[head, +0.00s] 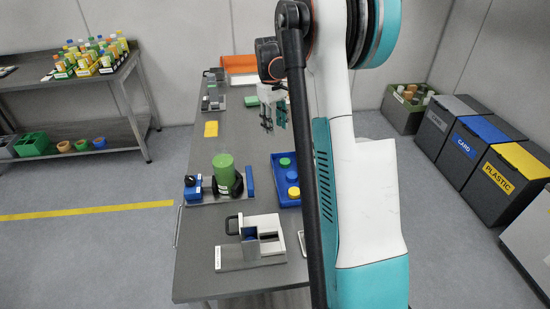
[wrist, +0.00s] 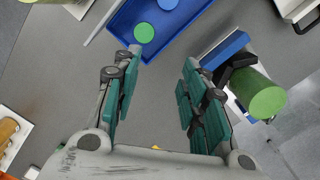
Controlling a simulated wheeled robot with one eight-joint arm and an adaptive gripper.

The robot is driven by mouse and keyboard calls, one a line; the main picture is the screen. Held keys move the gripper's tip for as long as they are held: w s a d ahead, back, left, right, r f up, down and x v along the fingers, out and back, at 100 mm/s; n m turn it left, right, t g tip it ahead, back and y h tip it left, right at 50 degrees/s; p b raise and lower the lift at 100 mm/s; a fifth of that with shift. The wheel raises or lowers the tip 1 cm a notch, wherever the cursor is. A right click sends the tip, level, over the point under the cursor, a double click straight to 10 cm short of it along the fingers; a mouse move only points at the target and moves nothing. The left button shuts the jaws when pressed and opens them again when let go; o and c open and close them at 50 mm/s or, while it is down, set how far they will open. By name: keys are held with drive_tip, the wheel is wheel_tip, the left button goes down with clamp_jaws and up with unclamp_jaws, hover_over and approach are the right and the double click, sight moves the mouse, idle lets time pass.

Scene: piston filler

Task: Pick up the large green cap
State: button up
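A round green cap (head: 285,162) lies at the far end of the blue tray (head: 276,192) in the head view, with a blue cap (head: 291,177) and a yellow cap (head: 293,191) nearer. In the wrist view the green cap (wrist: 144,33) is in the tray's corner, just beyond my left finger's tip, with the blue cap (wrist: 168,4) behind it. My gripper (head: 273,122) is above the table, farther along it than the tray. Its fingers (wrist: 160,68) are spread, with nothing between them. My arm covers part of the tray's right side in the head view.
A green cylinder (head: 223,172) stands in a dark holder left of the tray, also in the wrist view (wrist: 260,95). A grey-and-white fixture (head: 252,240) stands at the near end. A yellow item (head: 211,129) lies farther back; bare tabletop surrounds it.

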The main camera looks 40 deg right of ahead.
drive_tip(key=d+f, duration=0.3)
drive_tip(key=d, duration=0.1)
drive_tip(key=b, duration=0.2)
hover_over(285, 161)
wheel_tip(285, 161, down, 9)
drive_tip(key=shift+w+r, duration=0.1)
drive_tip(key=shift+r, duration=0.05)
drive_tip(key=shift+f+b, duration=1.2)
drive_tip(key=shift+f, duration=1.45)
drive_tip(key=shift+c, duration=0.5)
drive_tip(key=shift+c, duration=1.1)
drive_tip(key=shift+r, duration=0.15)
